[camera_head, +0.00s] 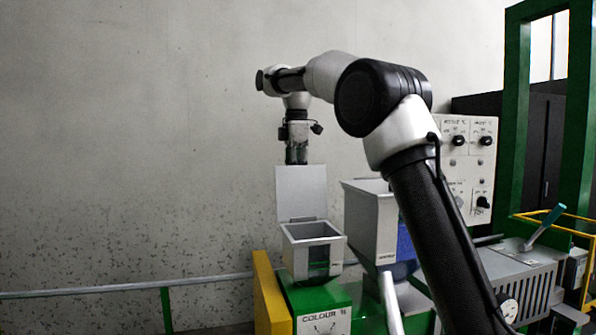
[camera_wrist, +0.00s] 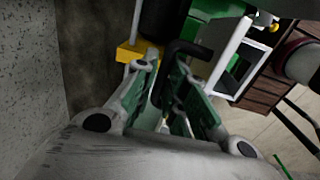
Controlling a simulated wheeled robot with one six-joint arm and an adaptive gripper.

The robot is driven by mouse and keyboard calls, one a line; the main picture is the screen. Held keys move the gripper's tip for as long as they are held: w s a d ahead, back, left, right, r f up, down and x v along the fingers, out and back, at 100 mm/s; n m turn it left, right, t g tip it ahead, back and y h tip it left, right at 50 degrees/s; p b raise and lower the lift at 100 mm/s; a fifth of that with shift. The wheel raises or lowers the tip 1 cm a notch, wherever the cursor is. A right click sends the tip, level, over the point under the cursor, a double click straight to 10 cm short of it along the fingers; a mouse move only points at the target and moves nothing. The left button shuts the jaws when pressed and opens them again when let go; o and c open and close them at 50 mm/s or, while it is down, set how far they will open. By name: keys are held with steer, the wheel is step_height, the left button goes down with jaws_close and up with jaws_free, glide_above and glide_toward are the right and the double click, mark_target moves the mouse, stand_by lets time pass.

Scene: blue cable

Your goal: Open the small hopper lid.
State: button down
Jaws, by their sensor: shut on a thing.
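The small hopper (camera_head: 314,252) is a grey box with a square open mouth, on the green machine marked "COLOUR". Its flat grey lid (camera_head: 302,193) stands upright at the back of the mouth, so the hopper is open. My gripper (camera_head: 296,161) points down at the top edge of the raised lid and is shut on it. In the wrist view the two fingers of my gripper (camera_wrist: 166,65) are close together; the gripped edge between them is dark and hard to make out.
A larger grey hopper (camera_head: 371,222) stands just right of the small one. A yellow panel (camera_head: 270,293) is at the left. A control panel with knobs (camera_head: 467,160) and a green frame (camera_head: 515,110) are at the right. Free room lies left, before the wall.

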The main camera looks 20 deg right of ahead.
steer(key=shift+w+a+f, duration=0.1)
steer(key=shift+w+f, duration=0.2)
steer(key=shift+w, duration=0.3)
steer(key=c, duration=1.5)
jaws_free()
steer(key=shift+w+f, duration=0.15)
steer(key=shift+w, duration=0.15)
steer(key=r, duration=0.7)
steer(key=shift+s+r, duration=0.25)
steer(key=shift+s, duration=0.05)
